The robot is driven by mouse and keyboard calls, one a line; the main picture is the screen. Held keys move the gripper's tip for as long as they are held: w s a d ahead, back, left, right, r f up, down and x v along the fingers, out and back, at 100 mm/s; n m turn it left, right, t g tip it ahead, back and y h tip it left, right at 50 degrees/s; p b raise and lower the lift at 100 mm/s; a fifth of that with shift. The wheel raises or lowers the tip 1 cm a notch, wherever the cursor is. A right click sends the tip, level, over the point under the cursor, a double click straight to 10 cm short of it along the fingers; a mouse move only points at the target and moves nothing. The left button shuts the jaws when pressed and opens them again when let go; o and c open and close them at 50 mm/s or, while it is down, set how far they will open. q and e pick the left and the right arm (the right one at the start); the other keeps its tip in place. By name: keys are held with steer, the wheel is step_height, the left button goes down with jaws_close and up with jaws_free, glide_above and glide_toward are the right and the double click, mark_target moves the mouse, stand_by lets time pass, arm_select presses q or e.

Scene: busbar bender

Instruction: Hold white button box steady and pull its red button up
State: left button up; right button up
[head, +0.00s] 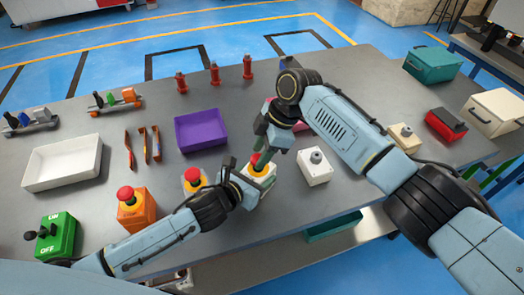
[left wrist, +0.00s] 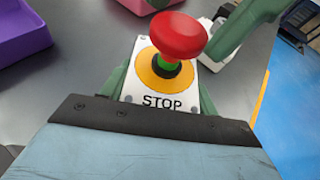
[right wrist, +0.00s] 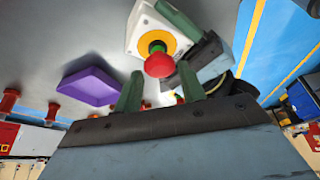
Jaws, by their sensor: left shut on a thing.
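The white button box (head: 262,190) stands on the grey table, with a yellow ring and STOP lettering seen in the left wrist view (left wrist: 160,100). Its red button (left wrist: 178,37) stands above the ring, with a green band showing under the cap. My left gripper (left wrist: 160,90) is shut on the box, one green finger at each side. My right gripper (right wrist: 160,88) is open, its fingers apart and pointing at the red button (right wrist: 159,65), which lies just past the fingertips. In the head view the right arm partly hides the button.
An orange box with a red button (head: 133,213) and another red-button box (head: 194,180) stand to the left. A white box with a grey knob (head: 315,168) stands close on the right. A purple tray (head: 201,130) lies behind. The table's front edge is near.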

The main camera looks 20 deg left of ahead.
steer(key=o, duration=0.3)
steer(key=v, duration=1.2)
arm_select(q)
steer(key=o, duration=1.2)
steer(key=shift+r, duration=0.15)
